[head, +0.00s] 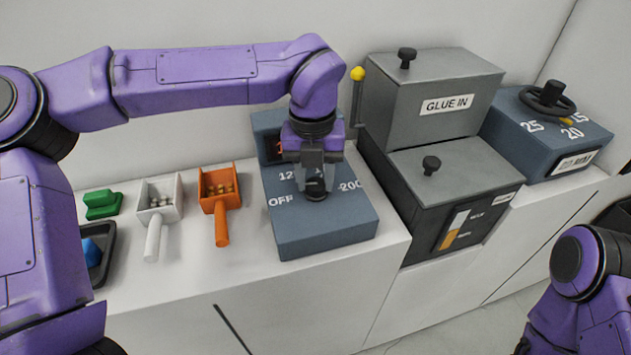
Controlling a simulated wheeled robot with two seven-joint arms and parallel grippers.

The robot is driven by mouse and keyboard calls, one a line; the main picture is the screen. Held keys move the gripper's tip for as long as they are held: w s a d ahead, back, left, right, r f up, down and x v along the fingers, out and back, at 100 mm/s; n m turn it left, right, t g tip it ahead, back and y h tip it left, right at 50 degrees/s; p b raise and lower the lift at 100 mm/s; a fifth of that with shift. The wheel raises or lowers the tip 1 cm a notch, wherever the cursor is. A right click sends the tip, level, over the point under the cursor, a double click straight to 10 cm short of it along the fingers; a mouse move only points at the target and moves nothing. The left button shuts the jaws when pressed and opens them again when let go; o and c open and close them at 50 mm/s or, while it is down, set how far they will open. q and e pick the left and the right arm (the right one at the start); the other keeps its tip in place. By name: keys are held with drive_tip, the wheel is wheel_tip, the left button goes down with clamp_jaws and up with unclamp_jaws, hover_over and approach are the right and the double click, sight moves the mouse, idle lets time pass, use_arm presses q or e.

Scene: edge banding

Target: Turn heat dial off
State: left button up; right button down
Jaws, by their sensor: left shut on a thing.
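The heat dial (316,190) is a dark knob on the sloped top of a blue-grey box (325,238) in the head view. White marks on the box read OFF at the left, a partly covered 12-something at the top and 200 at the right. My left gripper (315,181) points down over the box and is shut on the dial. The gripper hides much of the dial, so I cannot tell which mark it points to. Only part of my right arm shows at the lower right; its gripper is out of the frame.
Left of the box are an orange scoop (221,207) and a white scoop (157,218) with pellets, a green block (102,204) and a dark tray (106,240). Right of it stand a grey GLUE IN machine (425,85) with a yellow-tipped lever (357,74) and a blue handwheel box (540,140).

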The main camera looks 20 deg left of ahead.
sight(313, 183)
use_arm(q)
drive_tip(key=shift+s+f+n+b, duration=0.1)
drive_tip(key=shift+f+n+b, duration=0.2)
drive_tip(key=shift+n+b, duration=0.6)
drive_tip(key=shift+n, duration=0.3)
drive_tip(key=shift+r, duration=0.1)
drive_tip(key=o, duration=1.1)
drive_tip(key=shift+c, duration=0.2)
drive_tip(key=shift+r, duration=0.1)
wheel_tip(313, 183, up, 10)
drive_tip(key=shift+a+r, duration=0.15)
drive_tip(key=shift+r, duration=0.1)
